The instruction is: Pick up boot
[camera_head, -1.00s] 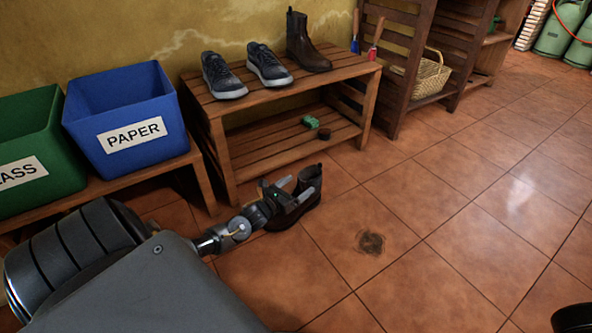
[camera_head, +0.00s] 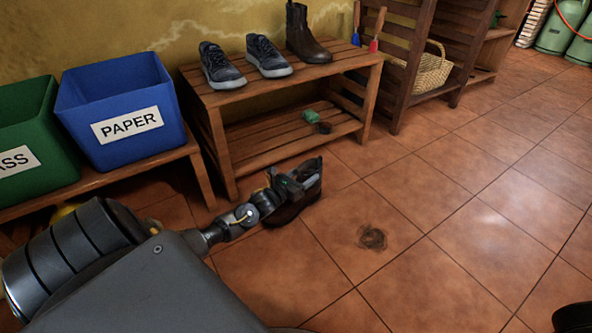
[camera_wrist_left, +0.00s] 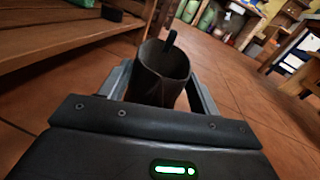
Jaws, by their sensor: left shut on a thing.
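A dark brown ankle boot (camera_head: 287,211) stands on the tiled floor in front of the shoe bench, its toe partly behind my gripper. My left gripper (camera_head: 300,184) is shut on the boot's upper shaft. In the left wrist view the boot's open top (camera_wrist_left: 165,68), with a pull tab standing up, sits between my two fingers (camera_wrist_left: 160,88). A matching brown boot (camera_head: 306,38) stands on the bench top. My right gripper is not in view.
The wooden shoe bench (camera_head: 230,97) holds a pair of dark sneakers (camera_head: 243,62). A green brush (camera_head: 311,116) lies on its lower shelf. Blue paper (camera_head: 110,90) and green glass (camera_head: 30,160) bins stand at left.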

